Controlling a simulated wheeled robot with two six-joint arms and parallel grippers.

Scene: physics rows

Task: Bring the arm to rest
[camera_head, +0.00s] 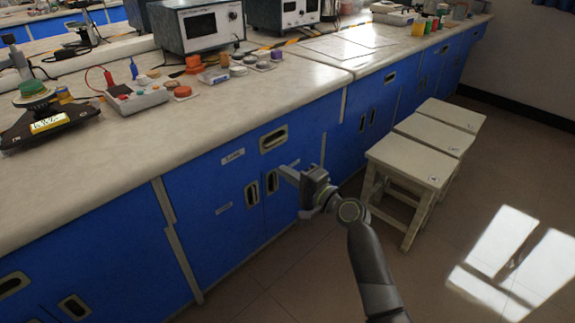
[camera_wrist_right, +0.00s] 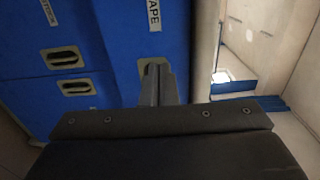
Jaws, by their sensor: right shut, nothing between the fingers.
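My right gripper (camera_head: 290,174) is shut and empty. In the head view it is in front of the blue cabinet doors, below the edge of the bench top, with its arm coming up from the bottom right. In the right wrist view the closed fingers (camera_wrist_right: 158,85) point at the blue cabinet front (camera_wrist_right: 115,70). They overlap a recessed handle in that picture; whether they touch it I cannot tell. My left gripper is not in view.
The lab bench (camera_head: 190,130) runs from lower left to upper right, with a meter (camera_head: 135,97), a scale-like device (camera_head: 48,125) and a white-fronted instrument (camera_head: 200,25) on it. Pale stools (camera_head: 412,160) stand right of my arm. The floor (camera_head: 470,225) at right is clear.

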